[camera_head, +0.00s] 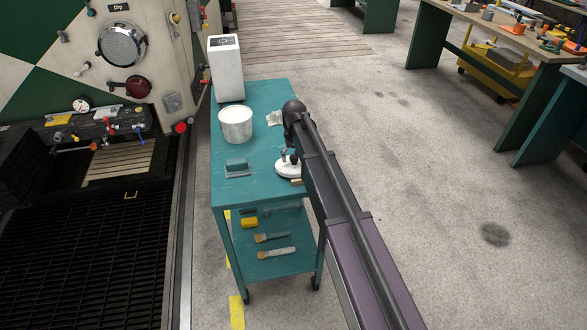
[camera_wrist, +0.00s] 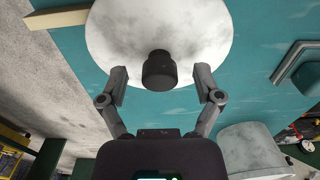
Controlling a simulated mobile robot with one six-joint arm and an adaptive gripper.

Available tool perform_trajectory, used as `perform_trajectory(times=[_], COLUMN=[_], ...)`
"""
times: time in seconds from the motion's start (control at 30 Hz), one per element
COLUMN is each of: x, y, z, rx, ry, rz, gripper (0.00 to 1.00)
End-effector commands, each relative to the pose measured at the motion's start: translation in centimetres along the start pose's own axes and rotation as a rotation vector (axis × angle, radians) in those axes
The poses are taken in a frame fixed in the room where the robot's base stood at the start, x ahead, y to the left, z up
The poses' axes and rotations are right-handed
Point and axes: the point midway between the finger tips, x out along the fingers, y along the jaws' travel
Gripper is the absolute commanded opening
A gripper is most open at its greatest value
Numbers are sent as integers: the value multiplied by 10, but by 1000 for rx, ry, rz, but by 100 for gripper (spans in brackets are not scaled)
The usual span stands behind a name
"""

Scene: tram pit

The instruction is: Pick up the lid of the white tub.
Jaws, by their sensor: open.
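The white tub (camera_head: 236,126) stands upright on the teal cart, its top toward the camera. Its lid (camera_head: 286,170) is a round white disc with a dark knob, lying on the cart's near right, apart from the tub. My gripper (camera_head: 290,157) is over the lid, partly hidden by my arm. In the wrist view the lid (camera_wrist: 115,35) fills the upper middle, and its black knob (camera_wrist: 160,72) shows between the two fingers of my gripper (camera_wrist: 161,84). The fingers are spread, with a gap on each side of the knob. Part of the tub (camera_wrist: 252,145) shows at lower right.
The teal cart (camera_head: 262,95) also bears a tall white container (camera_head: 226,68), a crumpled white cloth (camera_head: 274,118) and a small teal tool (camera_head: 237,167). A wooden strip (camera_wrist: 60,18) lies by the lid. Brushes (camera_head: 275,254) lie on the lower shelf. The pit grating (camera_head: 85,245) is at left.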

Motion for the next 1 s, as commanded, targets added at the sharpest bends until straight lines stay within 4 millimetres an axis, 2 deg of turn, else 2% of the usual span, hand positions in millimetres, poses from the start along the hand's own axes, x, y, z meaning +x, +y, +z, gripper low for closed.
perform_trajectory(times=[0.1, 0.7, 0.77, 0.9, 1.0], x=[5, 4, 4, 4, 4], y=[0, 0, 0, 0, 0], z=[0, 0, 0, 0, 0], rx=[0, 1, 1, 1, 1], ry=[0, 0, 0, 0, 0], rz=[0, 0, 0, 0, 0], gripper=[83, 83, 69, 27, 3])
